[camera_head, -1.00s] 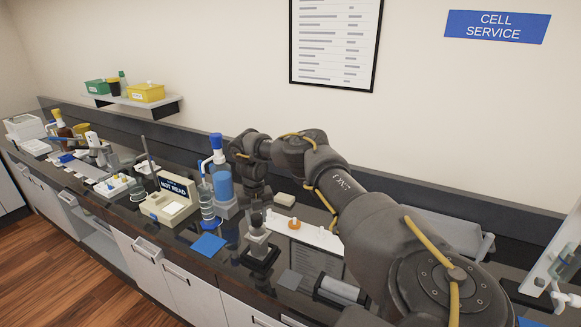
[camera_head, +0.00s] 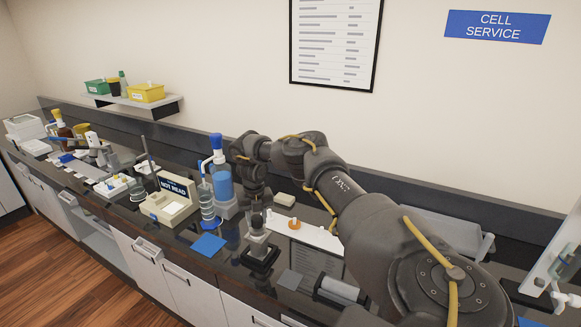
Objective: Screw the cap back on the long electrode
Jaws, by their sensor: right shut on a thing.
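My right arm comes in from the right and reaches down, with its gripper (camera_head: 256,205) over a small stand with a dark base (camera_head: 261,257). The gripper is shut on a small dark piece (camera_head: 257,221), which looks like the cap. This piece sits at the top of the grey metallic part (camera_head: 258,236) on the stand. The parts are too small to tell whether the piece touches the metal or is threaded on. I cannot make out the long electrode for certain. My left gripper is not in view.
Left of the stand are a blue pad (camera_head: 208,245), a coiled clear column (camera_head: 207,208), a blue bottle (camera_head: 220,178) and a "HOT READ" device (camera_head: 171,203). A white mat (camera_head: 315,236) with an orange piece (camera_head: 294,224) lies to the right. A cylinder (camera_head: 339,290) lies in front.

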